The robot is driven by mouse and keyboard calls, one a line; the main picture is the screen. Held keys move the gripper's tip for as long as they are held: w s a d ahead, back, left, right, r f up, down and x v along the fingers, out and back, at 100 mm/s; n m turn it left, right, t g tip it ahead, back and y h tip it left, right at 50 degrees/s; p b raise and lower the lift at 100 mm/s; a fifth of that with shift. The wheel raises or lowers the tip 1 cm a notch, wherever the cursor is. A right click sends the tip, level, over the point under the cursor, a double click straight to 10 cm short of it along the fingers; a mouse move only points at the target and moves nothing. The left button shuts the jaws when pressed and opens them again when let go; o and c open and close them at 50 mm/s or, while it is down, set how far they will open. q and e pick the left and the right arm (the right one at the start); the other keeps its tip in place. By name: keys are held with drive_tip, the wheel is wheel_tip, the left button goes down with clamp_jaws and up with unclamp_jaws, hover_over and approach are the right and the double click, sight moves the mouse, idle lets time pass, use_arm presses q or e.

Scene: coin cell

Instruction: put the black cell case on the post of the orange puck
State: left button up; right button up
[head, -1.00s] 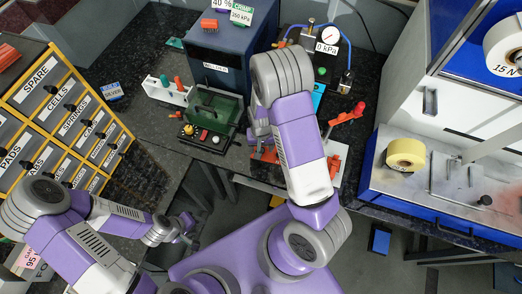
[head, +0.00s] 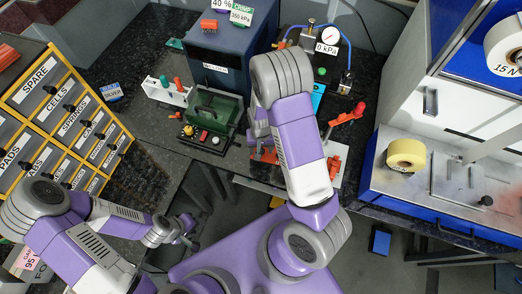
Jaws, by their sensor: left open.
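I cannot make out the black cell case for certain. Orange-red parts (head: 335,163) stand on a white plate at the bench's front edge, partly covered by my right arm; I cannot tell whether one of them is the orange puck, and no post is clear. My left gripper (head: 189,232) is open and empty, low in front of the bench and left of my purple base, well away from these parts.
A black tray (head: 188,140) with small round pieces lies before a green fixture (head: 226,104). A white rack (head: 152,90) with red and teal pieces stands to their left. A drawer cabinet (head: 100,119) is at left, a blue-edged station with a yellow roll (head: 406,155) at right.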

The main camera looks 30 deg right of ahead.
drive_tip(key=c, duration=0.7)
